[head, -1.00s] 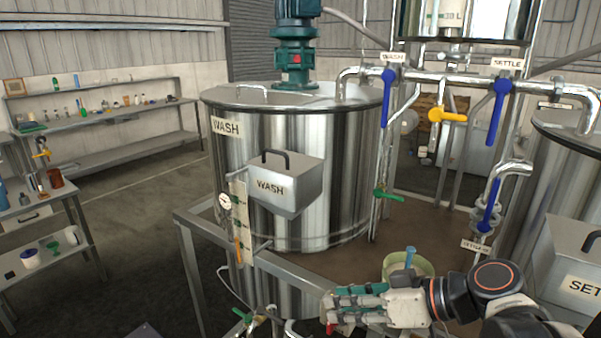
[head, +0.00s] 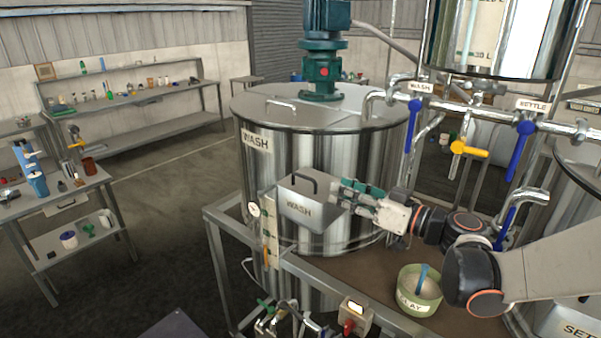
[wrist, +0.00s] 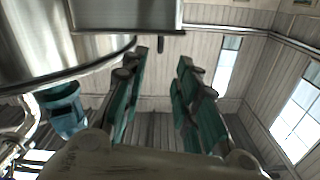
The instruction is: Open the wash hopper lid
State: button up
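The wash hopper (head: 305,215) is a grey metal box labelled WASH on the front of the steel wash tank (head: 345,160). Contact with the hopper cannot be told. In the wrist view my gripper (wrist: 158,85) has its fingers spread with nothing between them. A metal box, apparently the hopper (wrist: 125,14), shows at that view's top edge, with the tank beside it.
A green pot labelled CLAY (head: 420,290) with a blue-handled tool stands on the brown deck below my arm. Pipes with blue valve handles (head: 413,130) rise at the right. A control box with a red knob (head: 355,315) is at the front. The floor at left is open.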

aim_at(295, 173)
jog(key=x, duration=1.2)
jog(key=shift+p, duration=0.3)
jog(key=shift+c, duration=0.3)
jog(key=shift+w, duration=0.1)
grip_shut()
jog(key=shift+f, duration=0.1)
